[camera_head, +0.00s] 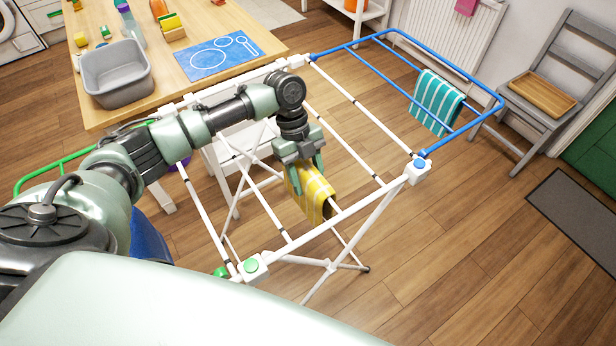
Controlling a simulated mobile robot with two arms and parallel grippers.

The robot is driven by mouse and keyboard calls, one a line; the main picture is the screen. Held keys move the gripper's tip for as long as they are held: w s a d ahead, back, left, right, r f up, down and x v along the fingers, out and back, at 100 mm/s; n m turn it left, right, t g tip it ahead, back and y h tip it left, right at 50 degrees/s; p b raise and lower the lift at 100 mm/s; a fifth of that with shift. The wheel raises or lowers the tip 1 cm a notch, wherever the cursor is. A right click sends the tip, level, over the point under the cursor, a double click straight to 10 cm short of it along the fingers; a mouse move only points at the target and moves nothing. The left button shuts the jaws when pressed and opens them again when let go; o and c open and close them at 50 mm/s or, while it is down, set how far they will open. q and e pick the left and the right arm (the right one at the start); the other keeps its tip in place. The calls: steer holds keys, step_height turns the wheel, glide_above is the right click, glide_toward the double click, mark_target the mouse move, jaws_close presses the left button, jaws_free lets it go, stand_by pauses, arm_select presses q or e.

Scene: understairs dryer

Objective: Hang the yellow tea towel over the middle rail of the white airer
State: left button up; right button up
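The white airer (330,212) stands on the wooden floor, with several parallel rails and fold-out blue and green side wings. The yellow tea towel (312,188), with pale stripes, hangs at the airer's middle rail, in line with it. My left gripper (305,168) points down over the towel's upper part. Its two greenish fingers stand apart, one on each side of the towel, so it looks open. The gripper hides the towel's top edge, and I cannot see how far it hangs on the far side. My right gripper is not in view.
A teal striped towel (436,102) hangs on the blue wing (480,83). A wooden table (110,112) with a grey basin (117,76) and blue mat (212,56) stands behind left. A grey chair (560,75) stands at right.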

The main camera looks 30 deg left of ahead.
arm_select(q)
steer(key=shift+o, duration=1)
